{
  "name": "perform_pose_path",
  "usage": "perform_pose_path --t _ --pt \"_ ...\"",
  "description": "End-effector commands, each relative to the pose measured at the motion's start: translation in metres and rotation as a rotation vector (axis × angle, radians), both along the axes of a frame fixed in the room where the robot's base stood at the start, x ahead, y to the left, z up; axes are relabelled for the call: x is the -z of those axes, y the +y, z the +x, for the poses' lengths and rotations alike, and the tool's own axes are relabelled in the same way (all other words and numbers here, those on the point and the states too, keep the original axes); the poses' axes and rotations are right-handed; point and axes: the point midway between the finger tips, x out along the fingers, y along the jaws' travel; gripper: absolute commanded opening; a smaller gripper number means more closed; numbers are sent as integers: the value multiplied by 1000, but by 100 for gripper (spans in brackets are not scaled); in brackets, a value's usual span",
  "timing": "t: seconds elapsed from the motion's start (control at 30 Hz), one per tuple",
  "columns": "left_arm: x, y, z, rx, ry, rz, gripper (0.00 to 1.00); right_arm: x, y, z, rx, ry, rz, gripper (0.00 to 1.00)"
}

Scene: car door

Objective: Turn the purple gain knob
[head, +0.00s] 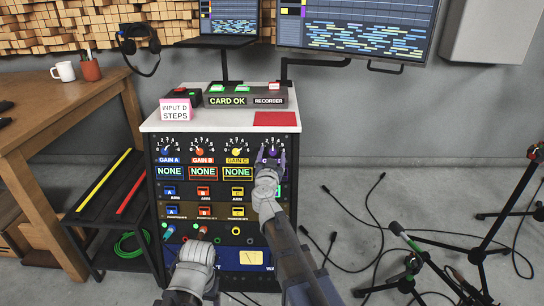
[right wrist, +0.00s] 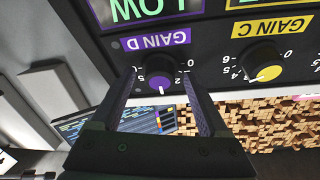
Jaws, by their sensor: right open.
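The purple gain knob (right wrist: 161,82), beside the purple GAIN D label, shows upside down in the right wrist view. Its white pointer faces the bottom of that picture. My right gripper (head: 270,158) is open at the right end of the knob row in the head view and hides most of this knob there. In the right wrist view its two fingers (right wrist: 165,92) stand apart on either side of the knob; contact is unclear. My left gripper (head: 195,250) is low before the rack, and its jaws cannot be made out.
The yellow GAIN C knob (right wrist: 263,60) sits beside the purple one. Blue (head: 168,151) and red (head: 200,151) knobs are farther left. A LOW display (right wrist: 150,10) borders GAIN D. Microphone stands (head: 480,250) and cables lie right of the rack.

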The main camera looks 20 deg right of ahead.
Motion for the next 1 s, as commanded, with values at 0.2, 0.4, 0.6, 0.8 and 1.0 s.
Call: perform_pose_path --t 0.2,0.4,0.6,0.8,1.0 --pt "0 0 0 0 0 0 78 0 0 -1 0 0 0 68" --pt "0 0 0 0 0 0 78 0 0 -1 0 0 0 46" --pt "0 0 0 0 0 0 78 0 0 -1 0 0 0 23" --pt "0 0 0 0 0 0 78 0 0 -1 0 0 0 1" --pt "0 0 0 0 0 0 78 0 0 -1 2 -2 6 0"
